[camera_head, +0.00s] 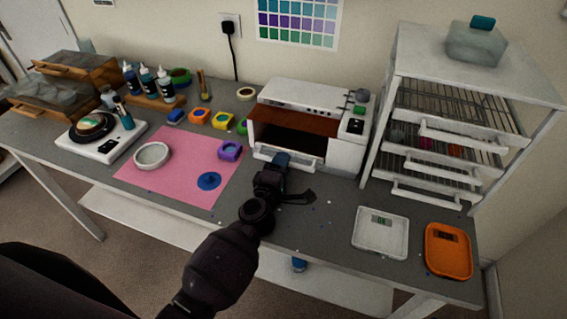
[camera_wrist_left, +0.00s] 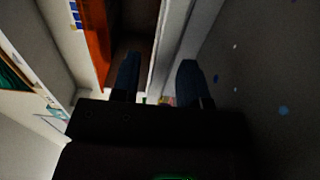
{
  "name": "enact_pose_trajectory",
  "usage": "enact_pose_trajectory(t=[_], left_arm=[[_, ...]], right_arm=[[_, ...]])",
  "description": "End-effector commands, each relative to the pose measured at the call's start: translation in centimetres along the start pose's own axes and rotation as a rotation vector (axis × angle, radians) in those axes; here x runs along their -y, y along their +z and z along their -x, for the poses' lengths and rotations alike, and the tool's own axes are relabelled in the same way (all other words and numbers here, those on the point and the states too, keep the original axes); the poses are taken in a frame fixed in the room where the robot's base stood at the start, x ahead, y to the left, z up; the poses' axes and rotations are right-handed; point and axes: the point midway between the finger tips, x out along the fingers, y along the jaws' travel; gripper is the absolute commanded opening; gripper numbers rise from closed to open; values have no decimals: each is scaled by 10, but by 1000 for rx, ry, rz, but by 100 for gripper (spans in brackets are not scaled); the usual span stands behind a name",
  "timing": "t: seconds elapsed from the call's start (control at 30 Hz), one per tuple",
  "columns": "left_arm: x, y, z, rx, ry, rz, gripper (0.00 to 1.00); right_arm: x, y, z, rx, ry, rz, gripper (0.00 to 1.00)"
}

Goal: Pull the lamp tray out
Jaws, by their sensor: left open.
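The lamp (camera_head: 312,97) is a white box with a dark opening and a brown-red panel at the back of the table. Its tray (camera_head: 303,163) has a white front edge that sticks out low at the opening. My left gripper (camera_head: 281,164) is at that front edge, with its fingers open. In the left wrist view the open fingers (camera_wrist_left: 157,78) stand on either side of the white tray edge (camera_wrist_left: 168,45); I cannot tell whether they touch it. The gripper hides part of the tray front in the head view. My right gripper is not in view.
A white drying rack (camera_head: 460,75) with several drawers stands right of the lamp. A white scale (camera_head: 381,232) and an orange scale (camera_head: 448,250) lie at the front right. A pink mat (camera_head: 185,185) with a white ring and small moulds lies to the left. Grey table before the lamp is mostly clear.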

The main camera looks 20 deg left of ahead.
Motion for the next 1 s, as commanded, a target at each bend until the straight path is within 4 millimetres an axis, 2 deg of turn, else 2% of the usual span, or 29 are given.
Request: enact_pose_trajectory(t=[0.2, 0.47, 0.57, 0.73, 1.0], left_arm=[[0, 0, -13, -1, 0, 0, 40], [0, 0, -14, 0, 0, 0, 40], [0, 0, -14, 0, 0, 0, 28], [0, 0, -13, 0, 0, 0, 2], [0, 0, -13, 0, 0, 0, 0]], right_arm=[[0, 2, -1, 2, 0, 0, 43], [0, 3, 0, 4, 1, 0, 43], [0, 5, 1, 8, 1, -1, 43], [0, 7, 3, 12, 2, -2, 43], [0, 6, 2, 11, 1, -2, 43]])
